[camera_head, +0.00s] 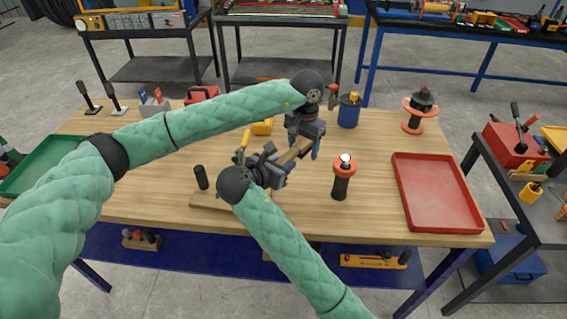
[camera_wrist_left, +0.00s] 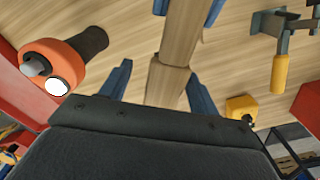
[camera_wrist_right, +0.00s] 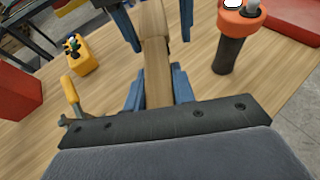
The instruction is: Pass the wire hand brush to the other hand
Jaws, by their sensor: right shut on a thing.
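The wire hand brush (camera_head: 291,153) shows as a long wooden piece between my two grippers, above the table; its bristles cannot be made out. My right gripper (camera_head: 282,161) is shut on one part of it, and the right wrist view shows the wood (camera_wrist_right: 157,75) between its fingers. My left gripper (camera_head: 312,148) is at the other end. In the left wrist view its blue fingers stand apart on either side of the wood (camera_wrist_left: 168,82), with a clear gap on the left side. The gripper bodies hide part of the brush in the head view.
An orange-collared black tool (camera_head: 342,178) stands just right of the grippers. A red tray (camera_head: 437,191) lies at the right and a green tray (camera_head: 43,166) at the far left. A blue pot (camera_head: 349,112) and an orange-flanged spool (camera_head: 420,112) stand behind.

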